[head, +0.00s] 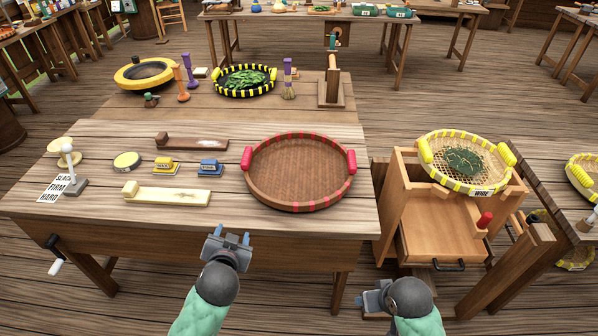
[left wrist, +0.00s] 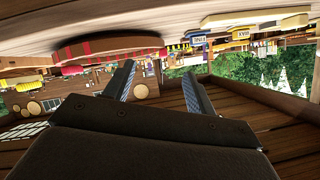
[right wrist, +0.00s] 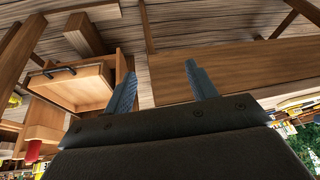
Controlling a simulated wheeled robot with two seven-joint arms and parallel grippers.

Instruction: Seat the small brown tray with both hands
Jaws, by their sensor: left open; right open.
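A round brown tray (head: 300,172) with a red-banded rim and two red handles lies flat on the right part of the wooden table. Its rim also shows in the left wrist view (left wrist: 108,46). My left gripper (head: 232,236) is open and empty, low at the table's front edge, left of and nearer than the tray. My right gripper (head: 369,295) is open and empty, lower, in front of the gap between the table and a wooden stand. Neither gripper touches the tray.
The wooden stand (head: 447,240) at the right has an open drawer and carries a yellow-rimmed mesh sieve (head: 483,161) with green leaves. Wooden blocks, stamps and a small lever stand left of the tray. A yellow-black basket (head: 244,93) of leaves stands behind.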

